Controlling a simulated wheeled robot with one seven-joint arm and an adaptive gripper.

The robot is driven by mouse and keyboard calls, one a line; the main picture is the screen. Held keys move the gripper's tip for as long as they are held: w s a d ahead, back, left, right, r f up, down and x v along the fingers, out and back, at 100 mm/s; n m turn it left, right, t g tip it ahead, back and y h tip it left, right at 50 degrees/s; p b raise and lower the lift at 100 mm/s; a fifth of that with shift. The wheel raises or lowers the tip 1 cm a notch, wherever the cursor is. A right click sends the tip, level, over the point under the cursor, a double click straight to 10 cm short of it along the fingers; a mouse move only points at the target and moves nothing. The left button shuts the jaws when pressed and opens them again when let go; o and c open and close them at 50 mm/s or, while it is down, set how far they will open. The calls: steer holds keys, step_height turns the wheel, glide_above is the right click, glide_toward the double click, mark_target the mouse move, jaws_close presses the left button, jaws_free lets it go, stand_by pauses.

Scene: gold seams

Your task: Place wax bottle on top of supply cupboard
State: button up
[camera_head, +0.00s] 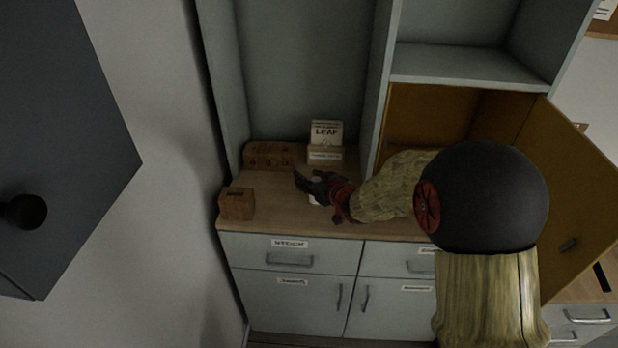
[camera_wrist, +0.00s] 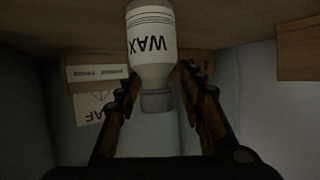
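The wax bottle (camera_wrist: 151,42) is white with a dark "WAX" label and a grey cap, and appears upside down in the wrist view. In the head view a small white part of it (camera_head: 315,196) shows at my gripper (camera_head: 312,188), low over the wooden counter. My gripper's fingers (camera_wrist: 157,78) lie on both sides of the bottle, very close to it. I cannot tell whether they press on it. Which unit is the supply cupboard is not clear; a grey cabinet (camera_head: 290,255) with labelled drawers and doors stands under the wooden counter (camera_head: 285,205).
Wooden blocks (camera_head: 268,155) and a "LEAF" box (camera_head: 325,140) stand behind my gripper. Another wooden block (camera_head: 236,203) sits at the left counter edge. An upright divider (camera_head: 378,90) and an open ochre door (camera_head: 575,190) are at right. A dark cabinet (camera_head: 60,130) is at far left.

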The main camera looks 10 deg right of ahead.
steer(key=s+d+r+m+g+h+p, duration=0.1)
steer(key=s+d+r+g+h+p, duration=0.2)
steer(key=s+r, duration=0.6)
steer(key=s+d+r+m+h+p, duration=0.15)
steer(key=s+d+r, duration=0.3)
steer(key=s, duration=0.75)
steer(key=s+a+r+g, duration=0.1)
steer(key=s+a+g, duration=0.1)
steer(key=s, duration=0.8)
steer(key=s+a+r+g+y, duration=0.1)
steer(key=s+a, duration=0.3)
steer(key=s, duration=0.5)
steer(key=shift+s+a+g, duration=0.2)
steer(key=shift+s+g, duration=0.2)
steer(key=shift+g, duration=0.3)
